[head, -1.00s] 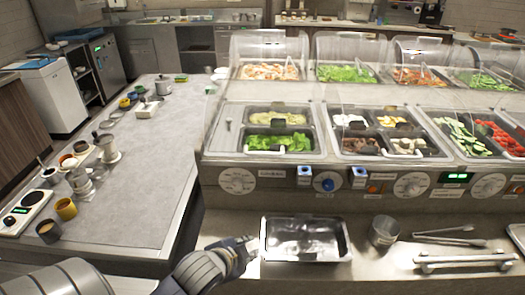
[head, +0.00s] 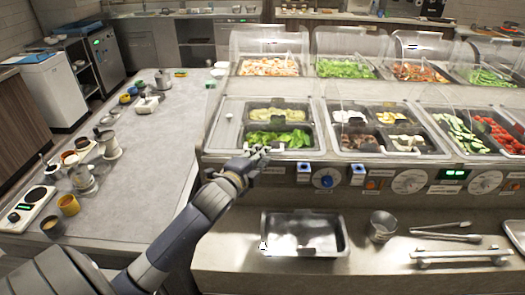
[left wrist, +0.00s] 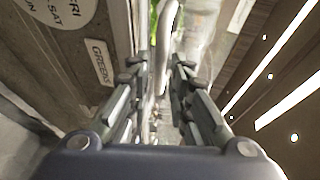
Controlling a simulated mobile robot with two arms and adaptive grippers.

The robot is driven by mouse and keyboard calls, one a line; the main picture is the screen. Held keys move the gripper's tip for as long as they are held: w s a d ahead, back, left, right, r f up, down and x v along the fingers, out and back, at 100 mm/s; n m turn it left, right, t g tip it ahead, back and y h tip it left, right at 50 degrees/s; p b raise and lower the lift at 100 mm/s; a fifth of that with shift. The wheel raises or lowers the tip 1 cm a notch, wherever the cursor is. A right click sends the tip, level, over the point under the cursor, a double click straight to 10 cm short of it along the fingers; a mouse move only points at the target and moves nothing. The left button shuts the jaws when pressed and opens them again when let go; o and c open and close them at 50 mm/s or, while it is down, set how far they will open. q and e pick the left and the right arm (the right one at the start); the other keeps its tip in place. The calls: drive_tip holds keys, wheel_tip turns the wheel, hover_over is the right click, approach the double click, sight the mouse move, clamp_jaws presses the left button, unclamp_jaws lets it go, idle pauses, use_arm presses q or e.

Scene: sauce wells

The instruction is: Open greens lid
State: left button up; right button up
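The clear greens lid (head: 232,112) lies over the front-left wells, with leafy greens (head: 285,137) showing beneath it. A pale handle bar sits at its front edge; in the left wrist view the handle (left wrist: 168,40) runs between the finger lines, beyond or level with the tips. A "GREENS" label (left wrist: 100,62) is on the panel beside it. My left gripper (head: 259,151) is at the counter's front edge by this handle. Its fingers (left wrist: 157,72) are apart, with a gap between them; contact with the handle is unclear. My right gripper is not in view.
An empty metal tray (head: 303,252) sits on the lower shelf, with a metal cup (head: 382,226) and tongs (head: 445,236) to its right. Domed covers (head: 268,45) stand over the back wells. A grey table (head: 160,150) with cups and small appliances is on the left.

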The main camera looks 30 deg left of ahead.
use_arm(q)
drive_tip(key=shift+x, duration=1)
clamp_jaws()
drive_tip(key=shift+r, duration=0.1)
